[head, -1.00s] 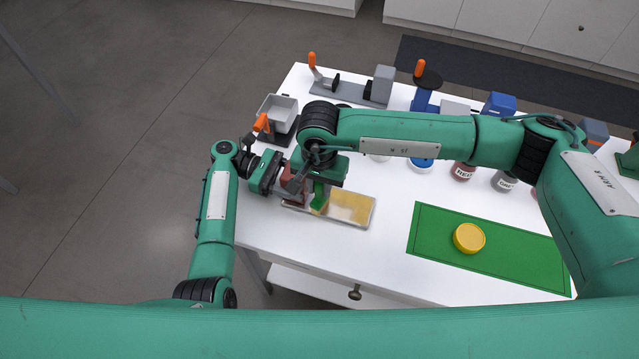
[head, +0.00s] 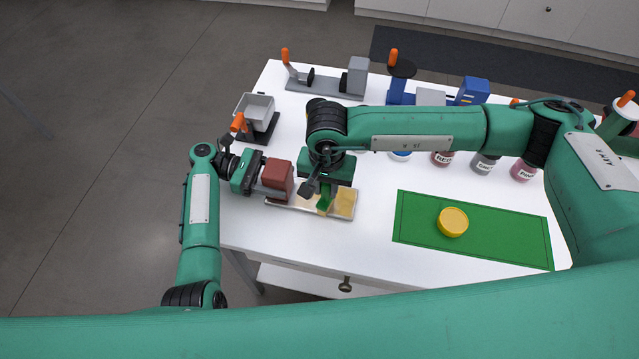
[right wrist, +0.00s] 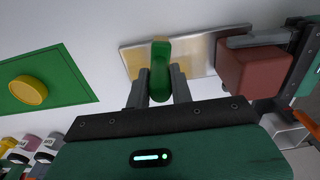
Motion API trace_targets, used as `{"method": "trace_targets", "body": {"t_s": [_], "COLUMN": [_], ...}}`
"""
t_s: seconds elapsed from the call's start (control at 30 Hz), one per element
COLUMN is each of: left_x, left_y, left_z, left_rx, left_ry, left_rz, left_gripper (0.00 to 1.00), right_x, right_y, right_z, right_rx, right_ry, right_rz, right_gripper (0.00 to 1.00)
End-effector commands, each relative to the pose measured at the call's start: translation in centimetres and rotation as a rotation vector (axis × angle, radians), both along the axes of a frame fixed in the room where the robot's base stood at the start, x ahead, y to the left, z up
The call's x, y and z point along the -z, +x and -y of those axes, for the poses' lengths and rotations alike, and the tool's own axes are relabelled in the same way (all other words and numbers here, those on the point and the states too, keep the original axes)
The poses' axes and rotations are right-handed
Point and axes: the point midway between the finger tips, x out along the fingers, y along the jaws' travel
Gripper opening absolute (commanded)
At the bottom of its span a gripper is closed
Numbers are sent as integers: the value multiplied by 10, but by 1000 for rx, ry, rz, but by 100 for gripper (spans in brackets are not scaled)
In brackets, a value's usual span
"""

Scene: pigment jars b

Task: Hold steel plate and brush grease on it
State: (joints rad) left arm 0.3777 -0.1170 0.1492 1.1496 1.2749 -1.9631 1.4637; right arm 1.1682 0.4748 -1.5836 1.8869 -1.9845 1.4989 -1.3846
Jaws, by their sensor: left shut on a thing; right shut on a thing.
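The steel plate (head: 286,204) lies near the table's front left edge, with an amber patch (head: 345,203) on its right part. In the right wrist view the green handle (right wrist: 160,68) stands between my grey fingers, in front of the plate (right wrist: 199,52). My left gripper (head: 272,182) is shut on a red-brown block (head: 279,178) at the plate's left end. Whether the block is fixed to the plate cannot be told.
A green mat (head: 500,236) with a yellow lid or tin (head: 453,221) lies to the right. Several labelled jars (head: 484,163) stand behind it. A grey hopper device (head: 256,112) and a clamp-like device (head: 325,84) stand at the back left.

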Motion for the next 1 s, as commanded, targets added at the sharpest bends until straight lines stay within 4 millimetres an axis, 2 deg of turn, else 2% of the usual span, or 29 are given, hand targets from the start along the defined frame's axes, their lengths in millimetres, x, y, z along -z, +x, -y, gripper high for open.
{"method": "trace_targets", "body": {"t_s": [0.03,0.33,0.87,1.0], "left_x": [7,7,7,7], "left_y": [-3,-3,-3,-3], "left_z": [-1,-1,-1,-1], "left_rx": [1,1,2,2], "left_ry": [8,8,9,9], "left_rz": [-11,-11,-11,-10], "left_gripper": [24,24,24,24], "right_x": [2,3,3,2], "right_y": [-1,-9,-14,-13], "right_z": [5,27,49,46], "right_rx": [1,1,2,1], "right_ry": [-2,-3,-5,-4], "right_rz": [-1,-2,-4,-3], "right_gripper": [0,0,0,0]}}
